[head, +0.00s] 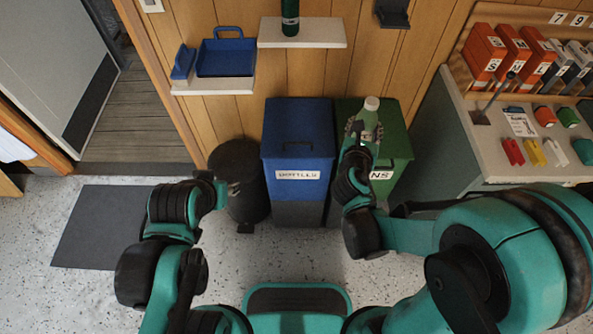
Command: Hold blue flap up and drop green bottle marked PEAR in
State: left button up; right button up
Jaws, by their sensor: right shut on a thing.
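The blue bin (270,170) stands against the wall with a white label that seems to read BOTTLES. Its blue flap (297,125) on top looks down, with a dark handle near the front edge. My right gripper (364,133) is shut on a green bottle (371,113) with a pale cap. The bottle is upright, in front of the green bin to the right of the blue bin. No marking on the bottle is readable. My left gripper (222,188) is left of the blue bin, apart from the flap; its fingers are too unclear to judge.
The green bin (398,140), its label partly hidden, adjoins the blue bin. A black round bin (238,165) stands at left. Wall shelves hold a blue tray (226,58) and a dark green bottle (290,18). A cluttered counter (490,150) is at right.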

jog(key=f+m+h+b, duration=0.1)
jog(key=a+f+m+g+h+b, duration=0.1)
jog(key=shift+s+a+f+b, duration=0.15)
jog(key=shift+s+f+b, duration=0.1)
jog(key=shift+s+b, duration=0.15)
jog(key=shift+s+a+f+m+h, duration=0.15)
jog(key=shift+f+m+h, duration=0.1)
jog(key=shift+m+h, duration=0.3)
jog(key=a+f+m+g+h, duration=0.4)
jog(key=f+m+g+h, duration=0.1)
jog(key=f, duration=0.4)
jog(key=shift+w+a+m+g+h, duration=0.25)
jog(key=shift+m+g+h, duration=0.1)
jog(key=shift+m+g, duration=0.5)
jog(key=shift+f, duration=0.1)
